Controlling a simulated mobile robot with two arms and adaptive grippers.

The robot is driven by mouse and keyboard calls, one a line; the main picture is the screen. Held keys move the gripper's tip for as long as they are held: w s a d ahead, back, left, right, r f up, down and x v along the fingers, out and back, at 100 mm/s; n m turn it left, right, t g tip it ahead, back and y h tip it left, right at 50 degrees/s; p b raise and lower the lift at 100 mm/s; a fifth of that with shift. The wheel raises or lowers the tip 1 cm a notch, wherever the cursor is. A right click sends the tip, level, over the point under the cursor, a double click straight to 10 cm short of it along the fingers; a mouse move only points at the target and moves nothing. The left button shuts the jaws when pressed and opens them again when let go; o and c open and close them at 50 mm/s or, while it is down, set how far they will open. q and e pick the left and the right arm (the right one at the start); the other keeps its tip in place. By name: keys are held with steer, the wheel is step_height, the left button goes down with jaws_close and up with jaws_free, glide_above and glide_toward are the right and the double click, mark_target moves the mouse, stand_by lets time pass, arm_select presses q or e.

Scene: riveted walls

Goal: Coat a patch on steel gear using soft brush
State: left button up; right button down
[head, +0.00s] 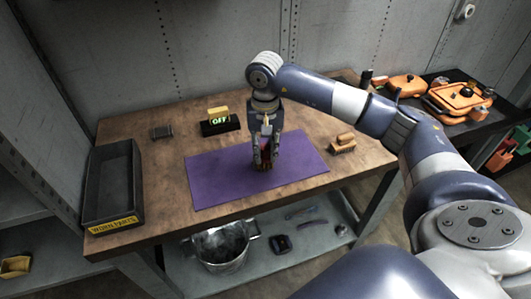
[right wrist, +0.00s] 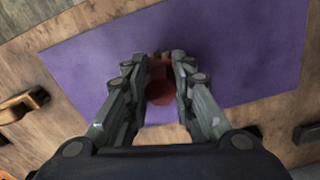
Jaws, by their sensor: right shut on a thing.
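My right gripper (head: 265,163) points straight down over the purple mat (head: 215,180) on the wooden table. It is shut on a reddish-brown object, which shows between the fingers in the right wrist view (right wrist: 161,82). The fingers (right wrist: 160,62) hide most of it, so I cannot tell whether it is the gear or another part. A small wooden block-like thing (head: 343,144), perhaps a brush, lies on the table just right of the mat. I cannot make out a steel gear for sure. My left gripper is not in view.
A black tray with a yellow label (head: 117,178) stands at the table's left end. A box with a lit "OFF" sign (head: 220,122) and a small dark block (head: 162,132) sit behind the mat. A metal bucket (head: 220,250) is on the lower shelf.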

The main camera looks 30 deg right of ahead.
steer(key=shift+w+d+b, duration=0.25)
steer(key=shift+w+b, duration=0.05)
steer(key=shift+w, duration=0.2)
steer(key=shift+s+a, duration=0.35)
steer(key=shift+s, duration=0.4)
steer(key=shift+s+a, duration=0.35)
steer(key=shift+s, duration=0.35)
steer(key=shift+r+p, duration=1.4)
steer(key=shift+r, duration=1.55)
